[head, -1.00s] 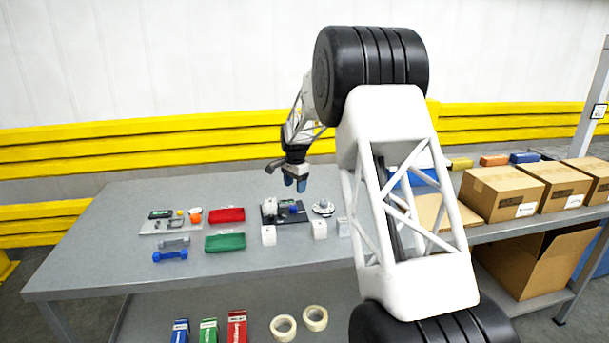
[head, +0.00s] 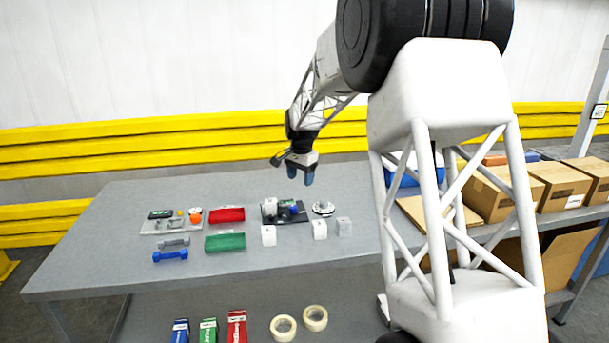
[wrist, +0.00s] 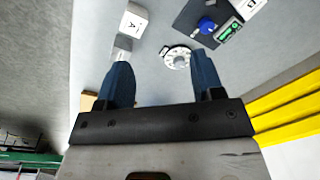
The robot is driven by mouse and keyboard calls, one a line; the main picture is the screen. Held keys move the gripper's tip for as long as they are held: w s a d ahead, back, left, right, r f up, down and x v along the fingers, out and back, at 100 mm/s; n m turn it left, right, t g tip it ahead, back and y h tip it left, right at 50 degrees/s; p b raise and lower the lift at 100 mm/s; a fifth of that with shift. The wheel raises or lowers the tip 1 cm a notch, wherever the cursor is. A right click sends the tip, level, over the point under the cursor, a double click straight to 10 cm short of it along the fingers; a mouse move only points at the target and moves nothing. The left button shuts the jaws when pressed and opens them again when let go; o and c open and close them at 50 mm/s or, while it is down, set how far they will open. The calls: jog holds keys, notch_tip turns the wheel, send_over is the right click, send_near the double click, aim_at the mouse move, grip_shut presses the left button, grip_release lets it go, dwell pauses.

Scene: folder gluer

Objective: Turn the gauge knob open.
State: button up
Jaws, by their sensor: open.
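A dark plate (head: 291,219) at the back middle of the table carries a blue knob (head: 294,208), a green display and a pale block. The blue knob also shows near the top of the wrist view (wrist: 207,25), beside the green display (wrist: 229,31). A round silver dial (head: 323,208) with a raised centre sits right of the plate, and it appears between my fingers in the wrist view (wrist: 176,58). I cannot tell which is the gauge knob. My gripper (head: 300,177) is open and empty above and behind the plate, apart from everything.
White cubes (head: 269,236) stand in front of the plate. Red (head: 227,215) and green (head: 225,242) packs, a grey tray (head: 155,227) and a blue dumbbell (head: 170,256) lie left. Cardboard boxes (head: 535,184) stand right.

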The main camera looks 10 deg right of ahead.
jog(key=s+r+n, duration=0.1)
jog(key=s+r, duration=0.2)
jog(key=s, duration=0.2)
jog(key=shift+s+r, duration=0.2)
jog(key=shift+s, duration=0.2)
jog(key=s+r+n+t, duration=0.1)
jog(key=s+r+n, duration=0.15)
jog(key=s, duration=1.05)
jog(key=s+r+n, duration=0.2)
jog(key=s+r, duration=0.2)
jog(key=s, duration=0.8)
jog(key=s+f+n, duration=0.2)
jog(key=s, duration=1.1)
jog(key=s+f+n, duration=0.2)
jog(key=s+f, duration=0.1)
jog(key=s, duration=1.1)
jog(key=shift+d+f+t, duration=0.15)
jog(key=shift+d+t, duration=0.25)
